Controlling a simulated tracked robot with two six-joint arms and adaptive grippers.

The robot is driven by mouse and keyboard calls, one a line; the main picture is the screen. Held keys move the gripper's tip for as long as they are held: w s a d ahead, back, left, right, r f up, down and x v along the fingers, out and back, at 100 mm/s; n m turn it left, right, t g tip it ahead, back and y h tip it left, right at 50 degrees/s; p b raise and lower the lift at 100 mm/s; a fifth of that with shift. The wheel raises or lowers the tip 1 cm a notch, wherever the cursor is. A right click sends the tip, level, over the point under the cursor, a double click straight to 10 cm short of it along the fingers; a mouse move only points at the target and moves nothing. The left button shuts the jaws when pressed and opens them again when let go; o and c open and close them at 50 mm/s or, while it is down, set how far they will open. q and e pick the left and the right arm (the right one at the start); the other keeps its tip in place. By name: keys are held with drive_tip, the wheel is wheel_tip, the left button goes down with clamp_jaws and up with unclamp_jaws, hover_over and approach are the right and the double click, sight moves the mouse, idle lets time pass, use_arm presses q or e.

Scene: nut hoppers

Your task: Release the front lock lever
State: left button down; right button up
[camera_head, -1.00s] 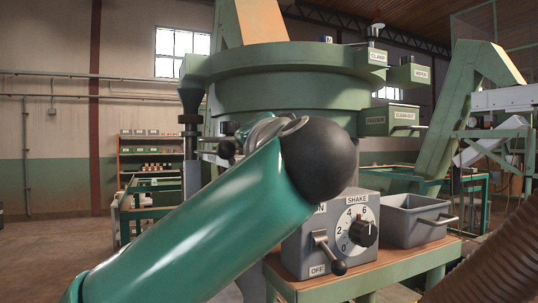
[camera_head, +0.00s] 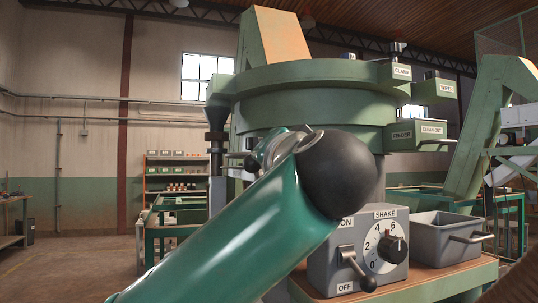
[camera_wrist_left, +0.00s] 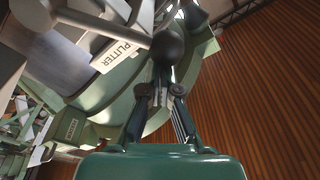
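In the left wrist view a grey lever arm (camera_wrist_left: 100,24) runs in from the upper left and ends in a black ball knob (camera_wrist_left: 167,46). I cannot tell for sure whether it is the front lock lever. My left gripper (camera_wrist_left: 162,77) points toward this knob. Its fingers look drawn together, with the tips just below the knob in the picture; contact is unclear. In the head view my teal left arm and its black joint hide the gripper. A small dark knob (camera_head: 252,165) shows behind the arm at the green hopper (camera_head: 315,105). My right gripper is out of view.
A grey SHAKE control box (camera_head: 372,255) with dial and ON/OFF lever stands on a bench beside a grey bin (camera_head: 436,243).

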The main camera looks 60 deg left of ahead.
use_arm(q)
drive_tip(key=d+r+p, duration=0.1)
drive_tip(key=d+p, duration=0.1)
drive_tip(key=d, duration=0.7)
drive_tip(key=shift+d+r, duration=0.15)
drive_tip(key=shift+r, duration=0.2)
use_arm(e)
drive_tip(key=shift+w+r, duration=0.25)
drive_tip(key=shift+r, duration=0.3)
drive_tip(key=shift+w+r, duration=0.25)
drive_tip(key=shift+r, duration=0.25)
use_arm(q)
drive_tip(key=shift+s, duration=0.1)
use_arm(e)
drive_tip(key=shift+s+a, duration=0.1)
